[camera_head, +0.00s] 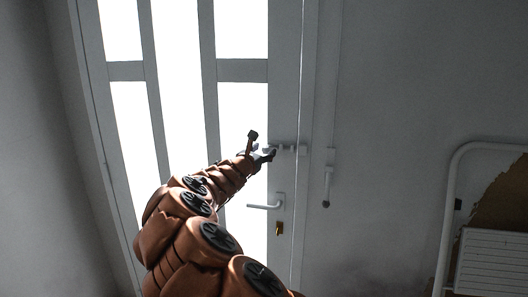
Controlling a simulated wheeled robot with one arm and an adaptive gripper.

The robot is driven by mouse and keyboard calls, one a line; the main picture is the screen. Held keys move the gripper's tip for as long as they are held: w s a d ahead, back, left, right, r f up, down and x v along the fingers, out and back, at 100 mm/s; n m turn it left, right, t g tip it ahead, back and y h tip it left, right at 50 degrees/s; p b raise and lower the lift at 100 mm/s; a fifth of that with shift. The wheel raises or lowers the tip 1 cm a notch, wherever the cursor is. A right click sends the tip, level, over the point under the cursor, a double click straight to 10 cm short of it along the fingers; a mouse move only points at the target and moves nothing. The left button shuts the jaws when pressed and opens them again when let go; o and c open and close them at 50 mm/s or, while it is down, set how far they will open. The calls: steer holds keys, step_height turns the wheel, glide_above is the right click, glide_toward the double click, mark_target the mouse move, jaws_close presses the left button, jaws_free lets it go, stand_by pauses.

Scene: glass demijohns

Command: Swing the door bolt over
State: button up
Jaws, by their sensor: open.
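A white door (285,100) with bright glass panes stands in the middle of the head view. A pale bolt (290,149) sits on its right stile, above the door handle (264,206). My arm reaches up from the bottom, and my gripper (265,154) is open at the left end of the bolt. Whether a finger touches the bolt I cannot tell. Part of the bolt's left end is hidden by the gripper.
A brass lock plate (279,228) is below the handle. A hanging lever or rod (326,185) is on the frame to the right. A white metal frame (452,200) with a slatted panel (490,262) stands at the far right. The wall between is clear.

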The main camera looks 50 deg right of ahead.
steer(key=v, duration=1.1)
stand_by(0.5)
steer(key=s+a+f+m+g+y, duration=0.2)
steer(key=s+m+g, duration=0.1)
steer(key=s+m, duration=0.5)
steer(key=s+a+f+m+g+y, duration=0.1)
steer(key=s+a+m+g+y, duration=0.15)
steer(key=s+m, duration=0.55)
steer(key=s+a+f+m+y, duration=0.1)
steer(key=s+a+f+y, duration=0.3)
steer(key=a, duration=0.6)
steer(key=s+a+f+m+g+y, duration=0.1)
steer(key=s+a+f+y, duration=0.3)
steer(key=s+a+f, duration=0.2)
steer(key=s+a+f+m+g+y, duration=0.1)
steer(key=s+a+f+y, duration=0.3)
steer(key=s+a, duration=0.4)
steer(key=a+f, duration=0.1)
steer(key=a, duration=0.5)
steer(key=shift+s+a+f+m, duration=0.3)
steer(key=shift+a+f, duration=0.05)
steer(key=shift+a, duration=0.05)
